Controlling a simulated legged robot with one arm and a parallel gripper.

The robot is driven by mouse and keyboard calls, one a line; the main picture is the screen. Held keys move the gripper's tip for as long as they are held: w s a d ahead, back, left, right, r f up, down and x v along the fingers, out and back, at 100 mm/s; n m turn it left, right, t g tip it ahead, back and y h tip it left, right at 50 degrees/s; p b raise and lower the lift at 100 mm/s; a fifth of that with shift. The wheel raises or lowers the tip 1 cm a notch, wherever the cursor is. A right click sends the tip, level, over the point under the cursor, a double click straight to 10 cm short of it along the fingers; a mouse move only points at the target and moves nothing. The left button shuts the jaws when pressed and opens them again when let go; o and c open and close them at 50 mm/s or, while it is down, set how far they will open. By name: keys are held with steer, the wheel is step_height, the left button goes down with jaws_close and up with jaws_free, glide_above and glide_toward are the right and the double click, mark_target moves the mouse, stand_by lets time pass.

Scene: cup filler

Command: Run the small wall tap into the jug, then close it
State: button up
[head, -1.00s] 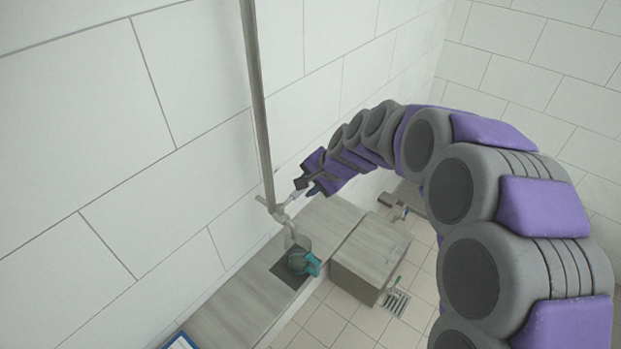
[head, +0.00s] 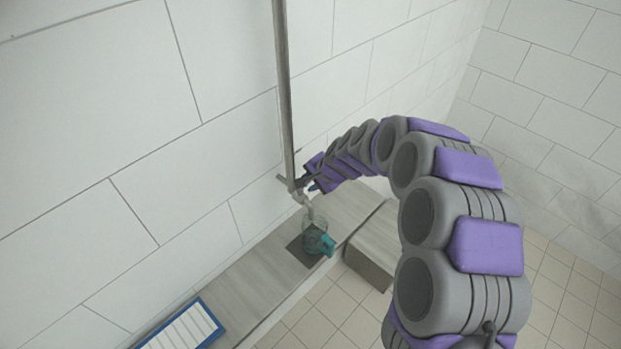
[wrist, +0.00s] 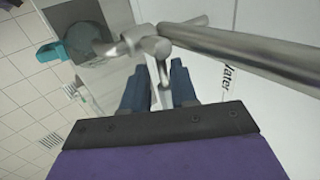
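The metal wall tap (head: 298,194) sits at the foot of a vertical pipe; it also shows in the wrist view (wrist: 145,42). The clear jug (head: 314,238), with a teal handle (head: 327,244), stands below the spout on a dark square on the ledge. The jug is partly visible in the wrist view (wrist: 90,42). My gripper (head: 312,186) is at the tap's right side. In the wrist view my gripper (wrist: 158,88) has its two blue fingers apart, with a short tap part between them. I cannot clearly tell whether water runs or how full the jug is.
A wood-grain ledge (head: 245,274) runs along the tiled wall. A lower wood-grain block (head: 374,248) stands right of the jug. A blue-framed white panel (head: 185,328) lies at the ledge's near left. The metal pipe (head: 284,90) rises above the tap.

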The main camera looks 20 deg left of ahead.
steer(key=shift+a, duration=0.35)
jaws_close()
steer(key=m+p, duration=0.1)
steer(key=m+t+p, duration=0.1)
steer(key=p, duration=0.1)
steer(key=h+p, duration=0.1)
steer(key=shift+s+d+r+m+p, duration=0.2)
steer(key=shift+s+m+p, duration=0.05)
steer(key=shift+m+p, duration=0.15)
steer(key=shift+f+t, duration=0.1)
steer(key=shift+t, duration=0.2)
